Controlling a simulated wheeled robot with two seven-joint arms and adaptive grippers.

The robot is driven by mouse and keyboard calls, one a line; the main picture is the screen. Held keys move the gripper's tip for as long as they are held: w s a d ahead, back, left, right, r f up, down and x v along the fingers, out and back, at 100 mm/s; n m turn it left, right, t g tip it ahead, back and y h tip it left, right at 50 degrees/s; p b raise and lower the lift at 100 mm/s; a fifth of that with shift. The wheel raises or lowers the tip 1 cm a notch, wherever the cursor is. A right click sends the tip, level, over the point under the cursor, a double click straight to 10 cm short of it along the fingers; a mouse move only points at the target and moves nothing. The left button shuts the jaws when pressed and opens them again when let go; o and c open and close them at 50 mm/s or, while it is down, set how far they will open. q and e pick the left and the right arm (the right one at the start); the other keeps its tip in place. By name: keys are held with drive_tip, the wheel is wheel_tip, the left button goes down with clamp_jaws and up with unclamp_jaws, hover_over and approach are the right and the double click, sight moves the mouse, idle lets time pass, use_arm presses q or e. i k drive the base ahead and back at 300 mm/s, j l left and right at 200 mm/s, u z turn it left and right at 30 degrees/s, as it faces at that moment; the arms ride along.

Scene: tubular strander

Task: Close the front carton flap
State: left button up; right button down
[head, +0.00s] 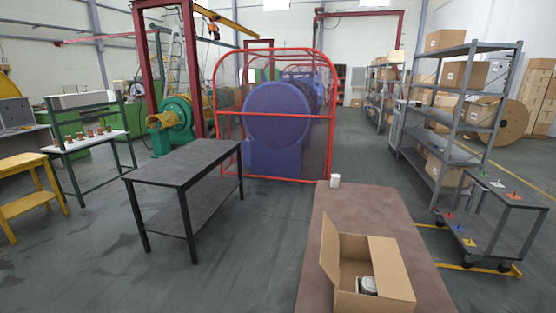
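An open brown cardboard carton (392,273) sits on a brown-topped table (350,201) at the lower right of the head view. A flap on its left side (329,246) stands up and leans outward. A light flap or panel on its right side (391,262) slopes outward. A round whitish item (368,285) shows inside the carton. The near side of the carton is close to the bottom edge of the picture, and I cannot clearly make out the front flap's position. Neither of my grippers is in view.
A small white cup-like object (335,181) stands at the table's far edge. A black table (186,163) stands to the left, with open floor between. A grey cart (490,220) and a shelf rack (455,125) are on the right. A red-framed machine (277,114) is behind.

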sight(328, 262)
drive_tip(key=j+z, duration=0.15)
drive_tip(key=j, duration=0.35)
drive_tip(key=k+j+z, duration=0.2)
drive_tip(key=j, duration=0.25)
drive_tip(key=j+z, duration=0.15)
drive_tip(key=j, duration=0.35)
